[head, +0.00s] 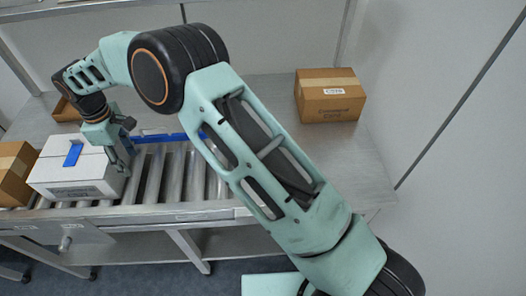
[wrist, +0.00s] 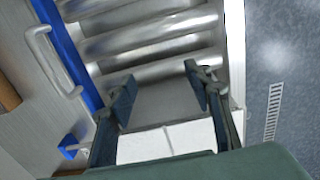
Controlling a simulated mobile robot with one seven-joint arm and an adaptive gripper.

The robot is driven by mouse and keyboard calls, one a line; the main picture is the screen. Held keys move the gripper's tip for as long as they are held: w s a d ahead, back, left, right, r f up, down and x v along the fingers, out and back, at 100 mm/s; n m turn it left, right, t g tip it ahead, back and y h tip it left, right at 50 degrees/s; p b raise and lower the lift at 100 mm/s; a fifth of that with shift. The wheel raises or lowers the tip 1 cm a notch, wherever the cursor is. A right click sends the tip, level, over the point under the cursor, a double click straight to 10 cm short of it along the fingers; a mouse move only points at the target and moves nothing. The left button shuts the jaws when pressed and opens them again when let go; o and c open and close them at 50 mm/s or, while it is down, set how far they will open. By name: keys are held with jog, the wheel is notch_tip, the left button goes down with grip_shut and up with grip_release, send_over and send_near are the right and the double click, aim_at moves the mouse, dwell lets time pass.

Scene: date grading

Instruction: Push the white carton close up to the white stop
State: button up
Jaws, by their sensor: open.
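The white carton (head: 62,172) sits on the roller conveyor at the left of the head view, with a blue mark on its top. In the wrist view its pale top and shaded side (wrist: 165,142) show between and behind the fingers. My gripper (head: 124,152) is at the carton's right end, pointing down. Its two fingers (wrist: 161,80) are spread apart with nothing held between them. I cannot tell whether they touch the carton. I cannot make out the white stop for sure in either view.
A brown box (head: 14,172) stands close at the carton's left. Another brown box (head: 329,98) stands at the back right.

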notch_tip(320, 180, up, 10)
jog(key=p, duration=0.6)
jog(key=shift+f, duration=0.2)
